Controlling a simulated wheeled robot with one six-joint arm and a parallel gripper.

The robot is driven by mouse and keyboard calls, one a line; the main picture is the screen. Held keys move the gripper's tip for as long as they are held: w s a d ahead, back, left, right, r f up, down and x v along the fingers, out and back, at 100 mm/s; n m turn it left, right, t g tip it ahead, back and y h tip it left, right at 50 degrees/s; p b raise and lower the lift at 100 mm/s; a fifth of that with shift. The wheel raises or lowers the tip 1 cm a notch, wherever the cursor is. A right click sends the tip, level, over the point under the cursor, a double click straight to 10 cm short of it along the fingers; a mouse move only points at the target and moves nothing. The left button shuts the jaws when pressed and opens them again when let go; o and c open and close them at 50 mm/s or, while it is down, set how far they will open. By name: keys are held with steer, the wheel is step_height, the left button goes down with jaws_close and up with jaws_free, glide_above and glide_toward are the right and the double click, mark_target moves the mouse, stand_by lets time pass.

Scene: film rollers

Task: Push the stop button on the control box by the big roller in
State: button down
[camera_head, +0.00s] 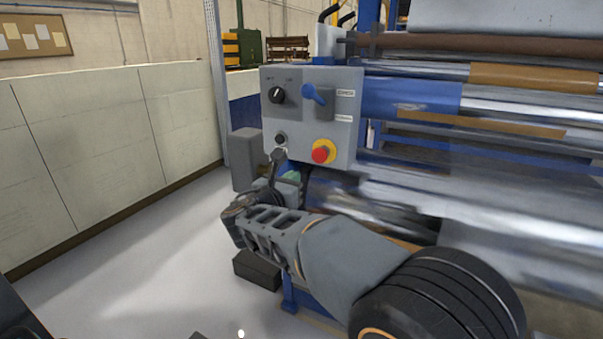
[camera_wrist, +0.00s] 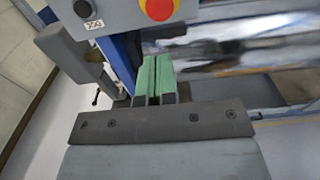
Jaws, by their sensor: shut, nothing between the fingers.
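The grey control box (camera_head: 345,137) is mounted at the left end of the roller machine. Its red stop button (camera_head: 320,154), on a yellow ring, sits low on the right of the panel. The red button (camera_wrist: 159,9) also shows at the top edge of the wrist view, partly cut off. My gripper (camera_head: 293,176) is below the box, left of and lower than the button, partly hidden by my wrist in the head view. Its green fingers (camera_wrist: 153,68) are together with nothing between them, and appear apart from the button.
The panel also has a black knob (camera_head: 277,95), a blue switch handle (camera_head: 314,94) and a small black control (camera_head: 280,139). Shiny rollers (camera_head: 540,105) extend right. A grey housing (camera_head: 246,160) stands left of the box. The floor (camera_head: 150,265) at left is clear.

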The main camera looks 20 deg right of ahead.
mark_target(318, 157)
steer(key=x, duration=1.3)
steer(key=shift+b, duration=0.3)
